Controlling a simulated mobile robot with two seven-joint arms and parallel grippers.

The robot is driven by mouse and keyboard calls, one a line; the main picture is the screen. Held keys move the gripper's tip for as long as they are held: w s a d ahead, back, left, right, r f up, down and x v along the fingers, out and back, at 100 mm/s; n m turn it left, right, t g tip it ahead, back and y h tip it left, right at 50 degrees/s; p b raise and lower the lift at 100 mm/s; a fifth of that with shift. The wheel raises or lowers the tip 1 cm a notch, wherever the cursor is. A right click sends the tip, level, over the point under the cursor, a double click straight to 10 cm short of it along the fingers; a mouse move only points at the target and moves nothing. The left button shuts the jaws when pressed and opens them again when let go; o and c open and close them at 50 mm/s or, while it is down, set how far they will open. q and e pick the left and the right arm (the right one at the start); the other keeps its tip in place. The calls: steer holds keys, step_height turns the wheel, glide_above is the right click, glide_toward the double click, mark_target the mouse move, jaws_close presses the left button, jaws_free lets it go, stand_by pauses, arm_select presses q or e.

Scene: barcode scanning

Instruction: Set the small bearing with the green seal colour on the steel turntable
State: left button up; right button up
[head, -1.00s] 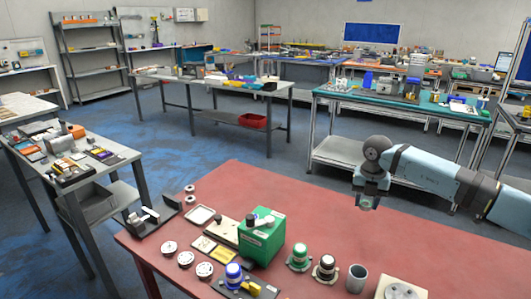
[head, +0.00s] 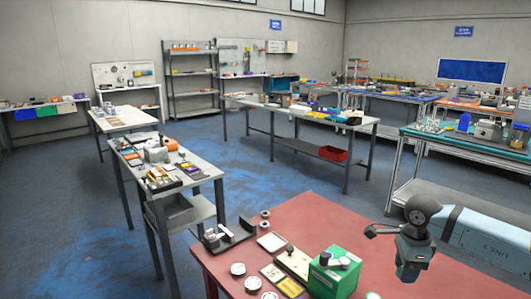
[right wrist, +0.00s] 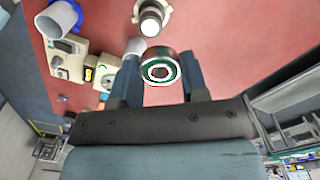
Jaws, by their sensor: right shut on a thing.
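My right gripper (head: 408,276) hangs over the right part of the red table in the head view. In the right wrist view its two blue-grey fingers (right wrist: 160,80) are shut on a small ring-shaped bearing (right wrist: 160,67) with a green seal band and a pale inner ring around a dark bore. The bearing is held above the red table, apart from the things below. I cannot pick out the steel turntable with certainty in either view. My left gripper is out of view.
On the red table (head: 300,213) stand a green box (head: 335,277), a shallow tray (head: 272,242) and several pale discs (head: 238,269). In the wrist view, beige devices (right wrist: 65,52), a blue-and-white cup (right wrist: 58,20) and a round white-topped fixture (right wrist: 151,18) lie around the bearing.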

steer(key=s+a+n+p, duration=0.15)
steer(key=a+n, duration=0.35)
steer(key=n, duration=0.5)
steer(key=s+a+n+b, duration=0.1)
steer(key=s+a+n, duration=0.1)
steer(key=a+n, duration=0.65)
arm_select(q)
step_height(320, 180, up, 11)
steer(key=p, duration=1.2)
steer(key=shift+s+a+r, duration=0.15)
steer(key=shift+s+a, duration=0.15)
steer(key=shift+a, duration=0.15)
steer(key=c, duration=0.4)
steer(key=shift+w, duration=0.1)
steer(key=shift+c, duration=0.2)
arm_select(e)
steer(key=s+d+r+n, duration=0.2)
steer(key=s+r, duration=0.6)
steer(key=s, duration=0.1)
steer(key=shift+s+d+r, duration=0.35)
steer(key=shift+s+r, duration=0.05)
